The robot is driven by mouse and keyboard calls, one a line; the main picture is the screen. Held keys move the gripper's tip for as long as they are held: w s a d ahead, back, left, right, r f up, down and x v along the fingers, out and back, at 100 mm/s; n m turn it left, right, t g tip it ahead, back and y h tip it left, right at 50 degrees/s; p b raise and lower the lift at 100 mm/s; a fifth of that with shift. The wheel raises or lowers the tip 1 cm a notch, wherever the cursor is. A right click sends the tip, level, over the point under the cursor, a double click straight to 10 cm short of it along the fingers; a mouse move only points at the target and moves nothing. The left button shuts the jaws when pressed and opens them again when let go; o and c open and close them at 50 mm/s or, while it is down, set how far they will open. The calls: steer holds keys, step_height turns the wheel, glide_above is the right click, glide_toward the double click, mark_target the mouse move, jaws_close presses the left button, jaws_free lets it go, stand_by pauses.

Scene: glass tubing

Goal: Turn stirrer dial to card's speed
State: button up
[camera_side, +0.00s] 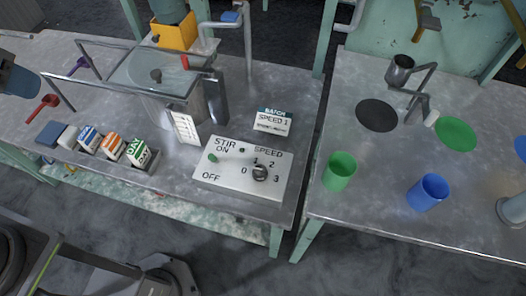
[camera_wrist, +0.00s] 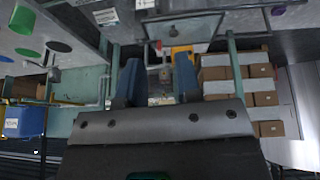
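The stirrer panel (camera_side: 225,182) is a white box at the front of the left table, marked STIR, ON, OFF and SPEED. Its round metallic speed dial (camera_side: 260,173) sits among the marks 0, 1, 2 and 3; I cannot tell clearly which mark it points to. The batch card (camera_side: 271,121) stands behind the panel and reads SPEED 1. My gripper (camera_wrist: 158,75) shows two blue fingers spread apart in the wrist view, with nothing visible between them. It is away from the dial.
A glass-topped tank (camera_side: 157,75) with metal rails stands behind the panel. Green (camera_side: 339,171) and blue (camera_side: 428,192) cups stand on the right table, across a gap.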

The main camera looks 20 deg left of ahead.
steer(key=o, duration=0.4)
steer(key=shift+g+h, duration=0.3)
steer(key=shift+g, duration=0.5)
steer(key=w+d, duration=0.4)
steer(key=w, duration=0.1)
steer(key=w+d+f, duration=0.1)
steer(key=w+d, duration=0.1)
steer(key=w, duration=0.1)
steer(key=shift+w+d, duration=0.2)
steer(key=shift+d, duration=0.15)
steer(key=shift+o, duration=0.5)
steer(key=w+d+f+g, duration=0.1)
steer(key=w+d+f, duration=0.4)
steer(key=d, duration=0.3)
steer(key=shift+w+d+n, duration=0.25)
steer(key=shift+w+n, duration=0.15)
steer(key=g, duration=0.2)
glide_above(260, 169)
step_height(260, 169, down, 18)
steer(key=shift+n, duration=0.4)
step_height(260, 169, down, 13)
steer(key=shift+f, duration=0.1)
steer(key=shift+c, duration=0.3)
steer(key=c, duration=0.9)
